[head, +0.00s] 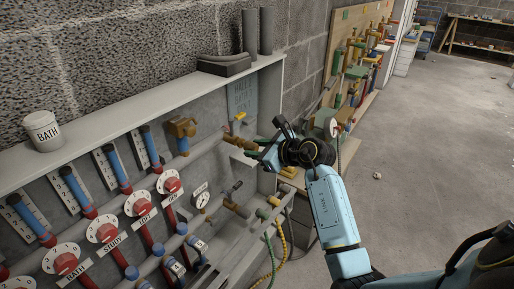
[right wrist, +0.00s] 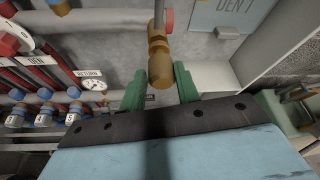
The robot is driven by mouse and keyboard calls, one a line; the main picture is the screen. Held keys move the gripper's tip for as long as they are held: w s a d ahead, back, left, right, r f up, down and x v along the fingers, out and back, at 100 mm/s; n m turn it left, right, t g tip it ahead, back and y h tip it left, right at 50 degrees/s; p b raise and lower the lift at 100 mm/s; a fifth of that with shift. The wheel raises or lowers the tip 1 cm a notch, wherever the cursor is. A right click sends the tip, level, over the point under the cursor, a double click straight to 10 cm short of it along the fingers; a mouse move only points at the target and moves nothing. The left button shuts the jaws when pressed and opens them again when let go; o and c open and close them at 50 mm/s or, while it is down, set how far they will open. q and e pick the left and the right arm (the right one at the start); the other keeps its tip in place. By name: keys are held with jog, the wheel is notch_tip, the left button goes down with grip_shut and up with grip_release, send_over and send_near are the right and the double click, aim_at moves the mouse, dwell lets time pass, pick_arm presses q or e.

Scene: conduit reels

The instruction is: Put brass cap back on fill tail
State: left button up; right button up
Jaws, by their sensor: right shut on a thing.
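My right gripper (head: 254,152) is at the outer end of the upper brass fill tail (head: 234,141), which sticks out from the wall pipe below the DEN panel. In the right wrist view the green fingers (right wrist: 160,88) are shut on the brass cap (right wrist: 160,76), one on each side of it. The cap is in line with the brass tail (right wrist: 157,45) and looks against its end; I cannot tell whether it is fully seated. In the head view the fingers and wrist hide the cap. My left gripper is not in view.
A lower brass fitting (head: 237,208) sticks out below, near a round gauge (head: 201,198). Red dials (head: 169,182) and blue-ended tubes line the manifold at left. Floor at right is largely clear.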

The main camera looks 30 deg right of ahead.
jog(key=shift+w+a, duration=0.1)
jog(key=shift+w, duration=0.15)
dwell(0.5)
jog(key=shift+p, duration=0.4)
jog(key=shift+w+a, duration=0.1)
jog(key=shift+w, duration=0.1)
dwell(0.8)
jog(key=shift+p, duration=0.35)
dwell(0.3)
jog(key=shift+w+a, duration=0.1)
jog(key=shift+w, duration=0.15)
dwell(1.0)
jog(key=o, duration=1.1)
